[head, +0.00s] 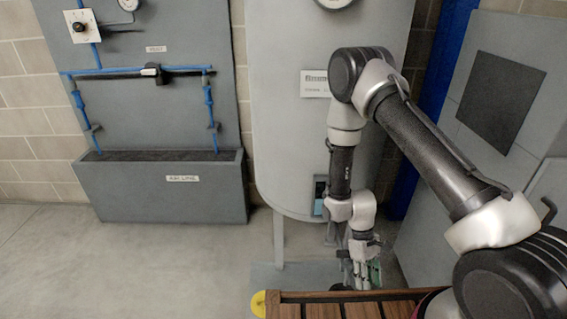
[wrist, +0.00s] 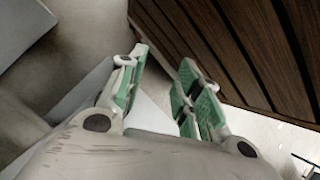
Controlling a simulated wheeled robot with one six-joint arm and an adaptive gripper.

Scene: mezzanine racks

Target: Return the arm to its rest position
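My gripper (head: 364,276) hangs at the end of my folded arm, in front of the lower part of the grey tank. It points down beyond the far edge of the slatted wooden deck (head: 345,294). In the wrist view, the two green-padded fingers of my gripper (wrist: 165,62) stand apart with nothing between them. The wooden deck also shows in the wrist view (wrist: 225,45), close to the right finger. Part of the gripper is hard to make out in the head view.
A grey tank (head: 290,130) stands on legs behind my arm. A panel with blue pipes (head: 150,110) and a grey trough (head: 170,200) are at left. A grey cabinet (head: 475,135) and blue post (head: 448,60) are at right. The floor (head: 150,265) at lower left is clear.

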